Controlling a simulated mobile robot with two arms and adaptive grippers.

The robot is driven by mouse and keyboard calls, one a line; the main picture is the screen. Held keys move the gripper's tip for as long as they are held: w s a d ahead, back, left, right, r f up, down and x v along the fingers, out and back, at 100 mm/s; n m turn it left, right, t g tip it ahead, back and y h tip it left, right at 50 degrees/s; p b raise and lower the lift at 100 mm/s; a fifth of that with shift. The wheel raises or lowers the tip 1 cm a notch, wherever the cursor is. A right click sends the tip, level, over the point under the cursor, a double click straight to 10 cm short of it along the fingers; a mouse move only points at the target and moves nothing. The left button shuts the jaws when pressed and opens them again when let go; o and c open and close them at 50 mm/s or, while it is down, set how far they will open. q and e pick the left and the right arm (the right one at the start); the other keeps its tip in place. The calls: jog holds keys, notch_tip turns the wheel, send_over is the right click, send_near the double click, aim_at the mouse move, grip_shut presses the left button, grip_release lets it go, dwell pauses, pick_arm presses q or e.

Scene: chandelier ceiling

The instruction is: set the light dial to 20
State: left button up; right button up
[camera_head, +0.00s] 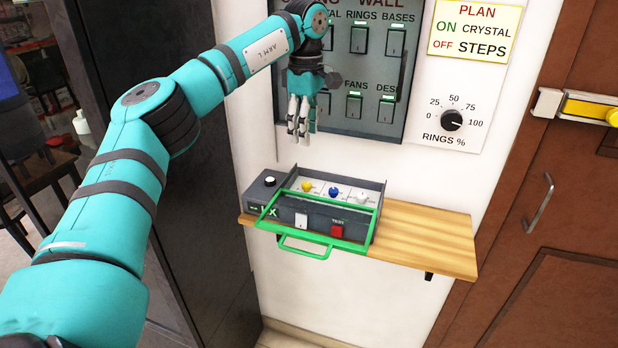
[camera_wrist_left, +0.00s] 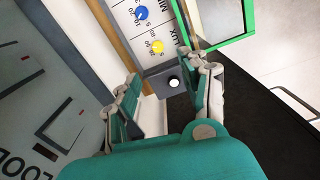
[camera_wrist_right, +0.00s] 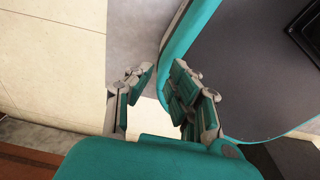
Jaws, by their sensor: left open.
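A grey control box (camera_head: 258,192) sits on the wooden shelf with small dials on top. A yellow dial (camera_head: 306,186) lies left of a blue dial (camera_head: 334,192). In the left wrist view the yellow dial (camera_wrist_left: 157,46) is beside the word LUX and the blue dial (camera_wrist_left: 141,13) beside MIN; their exact settings are too small to read. A green frame (camera_head: 305,253) with a handle is at the box's front. My left gripper (camera_head: 299,128) is open and empty above the box, apart from the dials. My right gripper (camera_wrist_right: 162,98) is open and empty, away from the box.
A wall panel (camera_head: 375,127) with several switches is behind my left gripper. A black RINGS % dial (camera_head: 452,120) is on the wall to its right. The shelf's right part (camera_head: 430,232) is bare. A brown door (camera_head: 560,190) with a handle stands at right.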

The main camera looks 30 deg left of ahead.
pick_arm(q)
send_over(308, 184)
notch_tip(308, 184, down, 4)
jog(key=f, duration=0.1)
notch_tip(308, 184, down, 5)
jog(key=shift+r+p, duration=0.15)
jog(key=shift+p, duration=0.15)
notch_tip(308, 184, down, 3)
jog(key=shift+f, duration=0.4)
grip_shut()
pick_arm(e)
jog(key=shift+w+r, duration=0.45)
jog(key=shift+w, duration=0.3)
